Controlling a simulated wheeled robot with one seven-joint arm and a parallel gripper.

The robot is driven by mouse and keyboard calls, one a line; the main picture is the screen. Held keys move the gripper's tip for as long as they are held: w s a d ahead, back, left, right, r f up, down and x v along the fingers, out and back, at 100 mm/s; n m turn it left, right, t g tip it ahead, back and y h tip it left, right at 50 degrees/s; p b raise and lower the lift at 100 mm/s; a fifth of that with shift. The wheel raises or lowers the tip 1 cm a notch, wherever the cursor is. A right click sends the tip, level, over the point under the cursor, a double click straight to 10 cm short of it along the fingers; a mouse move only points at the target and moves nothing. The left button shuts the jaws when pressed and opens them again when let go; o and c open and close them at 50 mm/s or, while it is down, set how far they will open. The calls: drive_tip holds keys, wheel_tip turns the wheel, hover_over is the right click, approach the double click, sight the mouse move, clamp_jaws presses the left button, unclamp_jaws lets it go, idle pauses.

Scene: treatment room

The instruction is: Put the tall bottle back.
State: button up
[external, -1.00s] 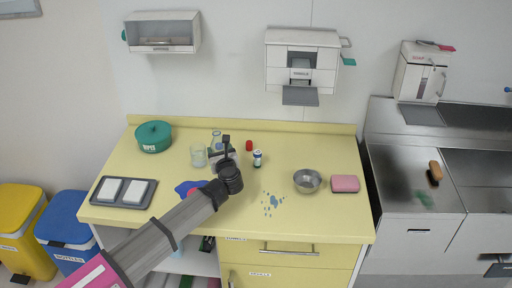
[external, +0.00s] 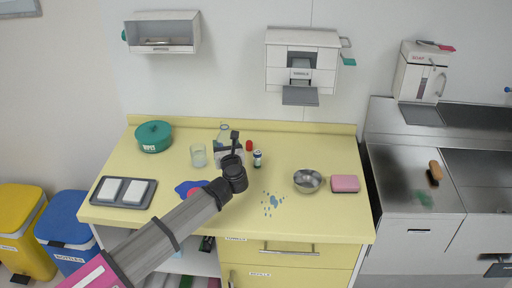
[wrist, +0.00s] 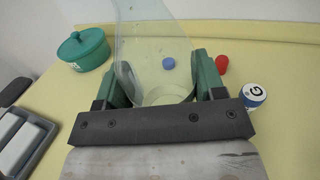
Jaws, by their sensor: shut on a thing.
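My gripper (external: 230,150) is over the middle of the yellow counter and points toward the wall. In the wrist view its green jaws (wrist: 165,80) are shut on a tall clear bottle (wrist: 150,40), which rises above them. In the external view the bottle's clear top (external: 223,128) shows just behind my gripper; its lower part is hidden. I cannot tell whether its base touches the counter. A small blue round thing (wrist: 168,63) shows through or behind the clear wall.
A clear beaker (external: 198,156) stands just left of my gripper. A red thing (external: 249,145) and a small capped vial (external: 257,159) stand close on the right. A green pot (external: 153,137), a tray (external: 148,196), a metal bowl (external: 308,188) and a pink sponge (external: 344,184) lie farther off.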

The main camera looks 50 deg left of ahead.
drive_tip(key=d+r+t, duration=0.1)
drive_tip(key=d+r, duration=0.3)
drive_tip(key=r, duration=0.1)
drive_tip(key=shift+m+h, duration=0.3)
drive_tip(key=shift+m, duration=0.1)
drive_tip(key=shift+w+d+f, duration=1.2)
drive_tip(key=shift+d+f, duration=0.3)
drive_tip(key=shift+f, duration=0.3)
drive_tip(key=shift+w+d+f, duration=1.2)
drive_tip(key=shift+d+f, duration=0.35)
drive_tip(key=shift+f, duration=0.2)
drive_tip(key=shift+w+d+f, duration=1.2)
drive_tip(key=shift+d+f, duration=0.3)
drive_tip(key=shift+f, duration=0.3)
drive_tip(key=o, duration=1.1)
drive_tip(key=shift+f, duration=0.1)
drive_tip(key=shift+c, duration=0.2)
drive_tip(key=v, duration=1.2)
